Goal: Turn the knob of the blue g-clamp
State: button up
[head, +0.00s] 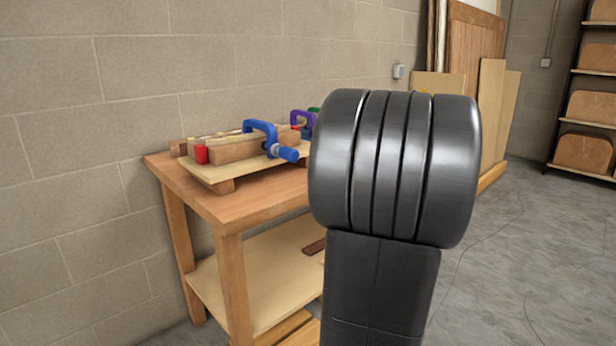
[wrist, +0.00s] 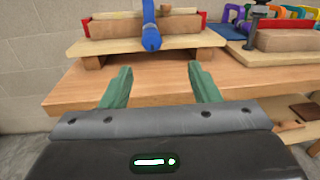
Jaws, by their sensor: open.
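The blue g-clamp (head: 262,131) is fixed over a wooden block on a raised board at the left of the workbench in the head view. Its blue knob (head: 287,154) points toward the front right. In the wrist view the knob (wrist: 151,38) faces me near the top centre, with the clamp's frame (wrist: 148,10) cut off by the top edge. My gripper (wrist: 155,78) shows two green fingers, spread apart and empty. In the head view my arm hides the gripper.
The workbench (head: 243,205) stands against a block wall. A purple clamp (head: 304,121) is beyond the blue one. The wrist view shows a second board to the right with a dark clamp (wrist: 257,22) and several coloured clamps behind. Air between my fingers and the knob is clear.

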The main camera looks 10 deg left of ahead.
aim_at(296, 158)
jog(key=w+a+n, duration=0.1)
jog(key=w+a, duration=0.2)
jog(key=w+a+f+n+b, duration=0.1)
jog(key=w+a, duration=0.2)
jog(key=a, duration=0.1)
jog(key=w+a+g+y+b, duration=0.1)
jog(key=w+a, duration=0.2)
jog(key=a, duration=0.1)
jog(key=shift+w+a+f+n, duration=0.1)
jog(key=shift+a+f+n, duration=0.1)
jog(key=shift+n, duration=0.2)
jog(key=c, duration=1)
jog(key=shift+m, duration=0.4)
